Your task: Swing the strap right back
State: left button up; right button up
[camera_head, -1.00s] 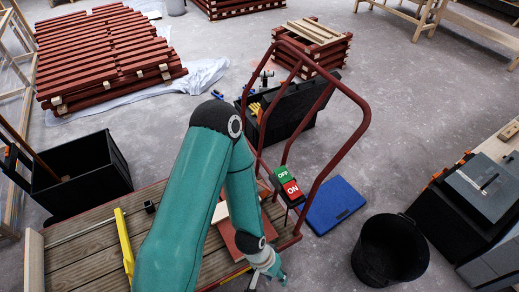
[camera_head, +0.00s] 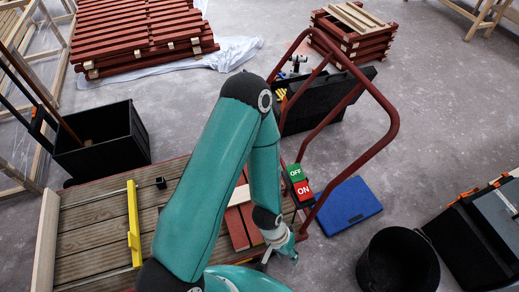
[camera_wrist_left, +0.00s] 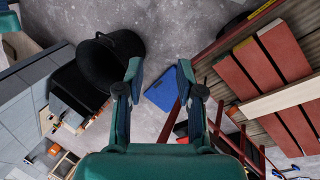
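A long yellow bar (camera_head: 133,225) lies across the plank deck of a trolley (camera_head: 85,240) in the head view. I cannot tell whether it is the strap, and nothing else is plainly a strap. My left gripper (camera_head: 280,246) hangs by the trolley's right end, near the red-brown boards and the handle foot, well right of the yellow bar. In the left wrist view my left gripper (camera_wrist_left: 162,78) is open with nothing between its fingers; floor and a blue panel lie beyond. My right gripper is not in view.
A red tube handle (camera_head: 385,90) rises at the trolley's right end, with an OFF/ON box (camera_head: 299,181) by it. Red-brown boards (camera_head: 238,227) lie on the deck. A black bucket (camera_head: 398,262), blue panel (camera_head: 348,205) and black bin (camera_head: 105,150) stand around. Grey floor is open beyond.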

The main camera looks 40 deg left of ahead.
pick_arm(q)
jog(key=w+a+r+n+y+b, duration=0.1)
jog(key=w+a+n, duration=0.1)
jog(key=w+a, duration=0.65)
jog(key=w+a+r+n+b, duration=0.1)
jog(key=w+a+n, duration=0.35)
jog(key=w, duration=0.75)
jog(key=w+a+r+n+g+y+b, duration=0.1)
jog(key=w+a+r+n+y, duration=0.1)
jog(key=a+r, duration=0.6)
jog(key=w+a+r+n+y, duration=0.15)
jog(key=a+r, duration=0.25)
jog(key=a, duration=0.8)
jog(key=f, duration=0.5)
jog(key=f+p, duration=0.1)
jog(key=f, duration=1)
jog(key=shift+s+a+f, duration=0.2)
jog(key=shift+s+a, duration=0.05)
jog(key=shift+a, duration=0.15)
jog(key=shift+c, duration=0.2)
grip_shut()
